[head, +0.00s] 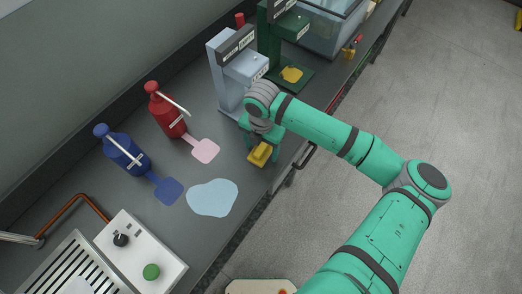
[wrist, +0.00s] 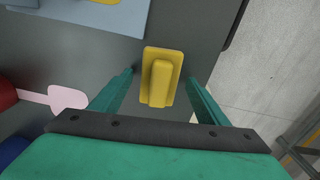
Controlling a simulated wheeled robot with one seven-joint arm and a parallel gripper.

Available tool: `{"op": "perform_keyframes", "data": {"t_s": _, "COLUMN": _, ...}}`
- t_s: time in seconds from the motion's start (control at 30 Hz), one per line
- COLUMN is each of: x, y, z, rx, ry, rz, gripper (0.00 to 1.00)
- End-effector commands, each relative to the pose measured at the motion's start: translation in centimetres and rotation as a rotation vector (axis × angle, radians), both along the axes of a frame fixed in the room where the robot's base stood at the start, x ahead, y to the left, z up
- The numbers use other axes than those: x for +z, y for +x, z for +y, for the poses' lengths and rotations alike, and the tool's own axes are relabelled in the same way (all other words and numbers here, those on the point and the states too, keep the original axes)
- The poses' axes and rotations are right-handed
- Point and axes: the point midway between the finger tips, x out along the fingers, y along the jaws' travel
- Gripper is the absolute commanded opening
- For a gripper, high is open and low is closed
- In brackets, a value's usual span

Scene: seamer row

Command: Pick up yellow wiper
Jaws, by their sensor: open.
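The yellow wiper (head: 261,155) lies on the dark grey counter (head: 222,172) near its front edge, in front of the light blue machine. In the wrist view the yellow wiper (wrist: 161,77) is a flat pad with a raised bar along it, upright in the picture. My gripper (wrist: 163,84) is open, with one green finger on the left and one on the right of the wiper. Gaps show between the wiper and both fingers. I cannot tell the exact height of the fingertips. In the head view my gripper (head: 261,147) partly covers the wiper.
A light blue machine (head: 222,65) stands behind my gripper, with a dark green one (head: 268,40) beyond it. Red (head: 166,112) and blue (head: 124,152) bottles stand at left. A pale blue puddle (head: 213,197) lies left of the wiper. A white control box (head: 140,255) sits nearer.

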Motion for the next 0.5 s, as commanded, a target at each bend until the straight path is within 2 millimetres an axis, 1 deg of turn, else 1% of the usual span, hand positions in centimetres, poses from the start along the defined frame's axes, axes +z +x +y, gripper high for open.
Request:
{"op": "perform_keyframes", "data": {"t_s": 0.17, "x": -0.01, "y": 0.01, "z": 0.02, "rx": 0.0, "ry": 0.0, "rz": 0.0, "gripper": 0.69}}
{"op": "perform_keyframes", "data": {"t_s": 0.27, "x": 0.0, "y": 0.01, "z": 0.01, "rx": 0.0, "ry": 0.0, "rz": 0.0, "gripper": 0.47}}
{"op": "perform_keyframes", "data": {"t_s": 0.3, "x": 0.01, "y": 0.01, "z": 0.01, "rx": 0.0, "ry": 0.0, "rz": 0.0, "gripper": 0.38}}
{"op": "perform_keyframes", "data": {"t_s": 0.37, "x": 0.01, "y": 0.01, "z": -0.01, "rx": 0.0, "ry": 0.0, "rz": 0.0, "gripper": 0.25}}
{"op": "perform_keyframes", "data": {"t_s": 0.5, "x": 0.02, "y": 0.01, "z": 0.04, "rx": 0.0, "ry": 0.0, "rz": 0.0, "gripper": 0.25}}
